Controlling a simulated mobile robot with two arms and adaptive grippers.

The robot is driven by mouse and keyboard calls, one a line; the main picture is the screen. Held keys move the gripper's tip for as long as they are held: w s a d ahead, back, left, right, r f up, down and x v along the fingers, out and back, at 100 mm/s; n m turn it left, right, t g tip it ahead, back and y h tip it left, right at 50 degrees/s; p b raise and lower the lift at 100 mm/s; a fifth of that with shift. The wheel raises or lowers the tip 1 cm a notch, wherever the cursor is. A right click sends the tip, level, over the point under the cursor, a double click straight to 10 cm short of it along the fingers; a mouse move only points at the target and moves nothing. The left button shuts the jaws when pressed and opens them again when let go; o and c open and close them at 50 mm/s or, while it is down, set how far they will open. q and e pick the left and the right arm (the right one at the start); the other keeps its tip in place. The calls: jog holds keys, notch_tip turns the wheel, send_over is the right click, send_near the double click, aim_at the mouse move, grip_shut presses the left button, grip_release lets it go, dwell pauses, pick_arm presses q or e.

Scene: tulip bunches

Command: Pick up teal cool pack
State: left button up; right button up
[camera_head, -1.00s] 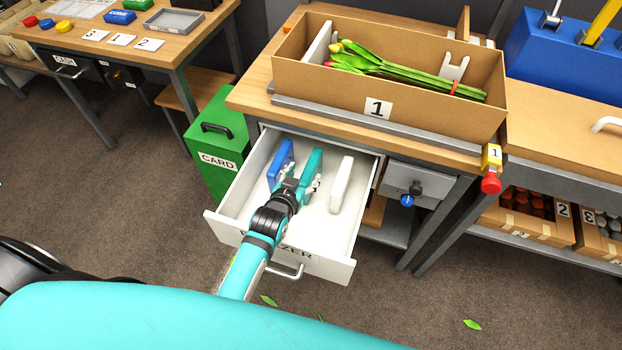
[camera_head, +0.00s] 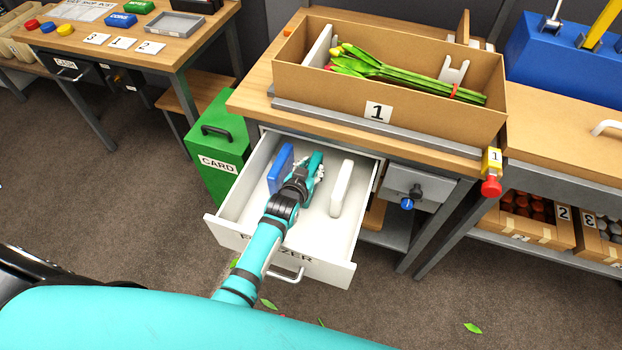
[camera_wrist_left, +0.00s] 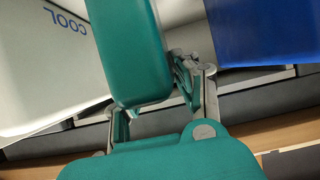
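The teal cool pack (camera_head: 315,161) stands on edge in the open white drawer (camera_head: 341,240), between a blue pack (camera_head: 281,168) and a white pack (camera_head: 341,188). My left gripper (camera_head: 306,172) is down in the drawer at the teal pack and hides much of it. In the left wrist view, the teal pack (camera_wrist_left: 128,50) lies between the two fingers of the gripper (camera_wrist_left: 160,105). A small gap shows beside the right finger, so the fingers look open around the pack; contact on the other side is unclear. My right gripper is not in view.
A cardboard box (camera_head: 425,118) with tulips (camera_head: 400,75) stands on the table above the drawer. A green bin (camera_head: 213,140) is left of the drawer. In the left wrist view, the white pack (camera_wrist_left: 45,70) and blue pack (camera_wrist_left: 265,30) flank the gripper closely.

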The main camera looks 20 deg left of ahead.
pick_arm(q)
grip_shut()
jog(key=shift+r, duration=0.25)
